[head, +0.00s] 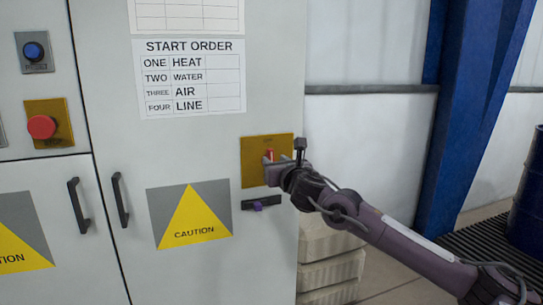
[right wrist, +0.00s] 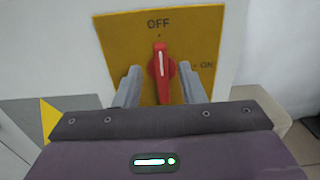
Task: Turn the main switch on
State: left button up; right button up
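The main switch is a red rotary handle (right wrist: 163,75) on a yellow plate (right wrist: 205,30) marked OFF at the top and ON at the right. Its white line points up at OFF. In the head view the red handle (head: 269,156) shows partly behind my right gripper (head: 268,168). In the right wrist view my right gripper (right wrist: 165,85) has one finger on each side of the handle, with gaps between fingers and handle. It is open. My left gripper is not in view.
The cabinet door carries a START ORDER sheet (head: 190,77), a caution sign (head: 190,212) and black handles (head: 120,200). A red button (head: 41,127) and a blue button (head: 33,51) are at left. A blue column (head: 470,110) stands at right.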

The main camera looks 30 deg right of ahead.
aim_at(272, 157)
jog(key=x, duration=0.2)
jog(key=shift+w+d, duration=0.2)
jog(key=shift+w, duration=0.05)
jog(key=shift+w+p, duration=0.35)
jog(key=shift+w, duration=0.15)
grip_shut()
